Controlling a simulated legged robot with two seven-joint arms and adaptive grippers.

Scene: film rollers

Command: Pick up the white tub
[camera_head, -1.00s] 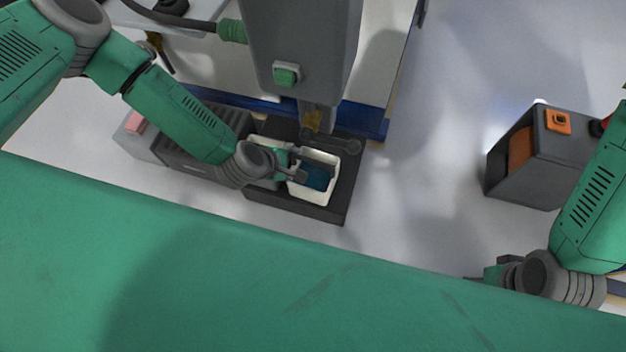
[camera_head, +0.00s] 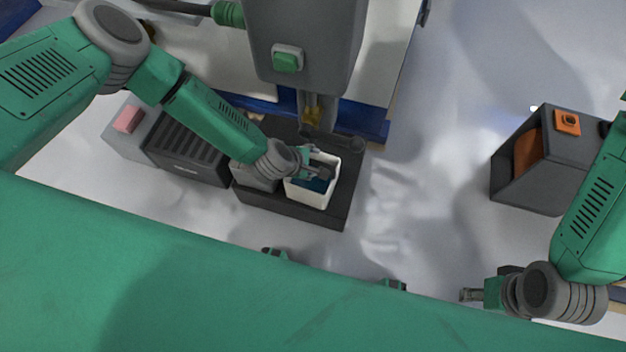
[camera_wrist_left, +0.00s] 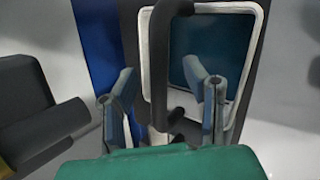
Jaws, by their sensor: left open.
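The white tub (camera_head: 306,193) sits on a black tray (camera_head: 345,195) below the grey machine, with dark blue-teal contents inside. My left gripper (camera_head: 318,164) is over the tub's back part and hides some of its rim. In the left wrist view my left gripper (camera_wrist_left: 163,85) is open, and the tub's near side wall (camera_wrist_left: 148,75) shows between the fingers. One finger is outside the tub and the other is over the teal inside. My right gripper (camera_head: 472,295) is far off at the lower right; its finger opening is too small to judge.
A dark curved bar (camera_wrist_left: 158,60) passes between my left fingers and across the tub. A black ribbed box (camera_head: 185,155) and a grey box with a pink block (camera_head: 128,119) stand left of the tray. A grey and orange box (camera_head: 540,165) stands right. The floor between is clear.

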